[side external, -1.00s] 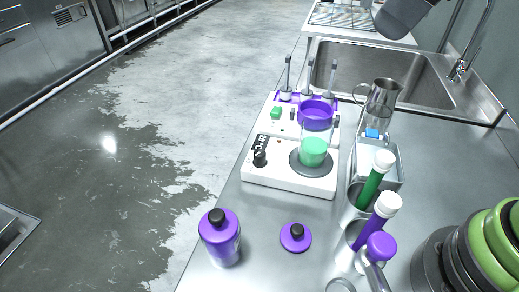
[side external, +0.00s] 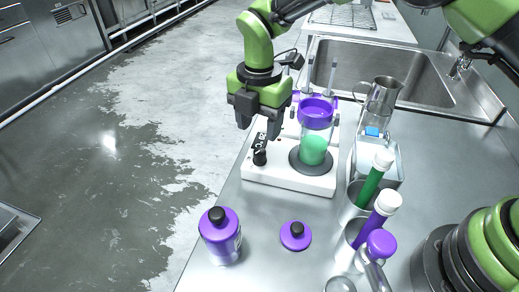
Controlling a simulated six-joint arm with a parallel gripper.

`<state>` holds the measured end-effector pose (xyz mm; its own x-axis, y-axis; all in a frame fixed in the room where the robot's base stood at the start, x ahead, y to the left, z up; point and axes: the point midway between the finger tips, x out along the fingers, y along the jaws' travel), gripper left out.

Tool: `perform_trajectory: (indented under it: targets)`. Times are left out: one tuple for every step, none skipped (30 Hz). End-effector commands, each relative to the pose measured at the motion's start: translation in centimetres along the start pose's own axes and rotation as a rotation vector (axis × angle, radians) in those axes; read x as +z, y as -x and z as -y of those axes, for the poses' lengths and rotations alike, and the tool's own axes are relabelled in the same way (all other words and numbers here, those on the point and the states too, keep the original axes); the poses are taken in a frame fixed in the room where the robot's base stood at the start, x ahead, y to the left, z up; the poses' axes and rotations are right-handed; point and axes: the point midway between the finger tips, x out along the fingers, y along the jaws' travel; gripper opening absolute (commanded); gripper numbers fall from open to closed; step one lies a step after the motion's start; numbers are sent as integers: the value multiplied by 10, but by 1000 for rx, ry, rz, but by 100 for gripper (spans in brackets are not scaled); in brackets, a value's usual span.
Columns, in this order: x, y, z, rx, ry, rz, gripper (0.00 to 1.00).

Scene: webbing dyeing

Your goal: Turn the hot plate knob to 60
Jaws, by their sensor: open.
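The white hot plate (side external: 283,181) stands on the steel counter. Its black knob (side external: 260,151) is upright at the left front, with dark scale marks beside it that are too small to read. A glass beaker of green liquid (side external: 314,150) with a purple rim sits on the round grey heating plate (side external: 297,166). My gripper (side external: 257,126) is open and empty, pointing down behind and above the knob in the picture, with its two dark fingers apart. It hides part of the equipment behind the hot plate. I see no contact with the knob.
A purple bottle (side external: 221,238) and a purple lid with black knob (side external: 295,236) stand in front. Green and purple tubes (side external: 373,181) stand in metal cups at right, near a steel pitcher (side external: 382,95). A sink (side external: 420,75) lies behind. The counter's left edge is close.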

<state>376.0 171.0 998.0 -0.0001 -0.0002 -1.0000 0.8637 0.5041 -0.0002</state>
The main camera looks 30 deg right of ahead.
Motion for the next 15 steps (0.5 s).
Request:
perform_trajectory:
  targets:
    - [0,-12,1,-6,0,-1,52]
    - [0,-18,1,-6,-1,-1,52]
    - [0,-25,1,-6,-2,-1,52]
    - [0,-31,1,-5,-2,-1,52]
    - [0,-37,1,-5,-1,-1,52]
    - [0,-43,1,-5,-2,-1,52]
    - [0,-48,1,-4,-3,-1,52]
    - [0,-52,1,-4,-4,-1,52]
    - [0,-58,1,-3,-3,-1,52]
    - [0,-61,1,-2,-3,-1,52]
    - [0,-64,1,-2,-3,-1,52]
    - [0,-67,1,-2,-3,-1,52]
    - [0,-69,0,-1,-3,-1,52]
    - [0,-70,0,0,-3,-1,52]
    - [0,-72,0,1,-3,-1,52]
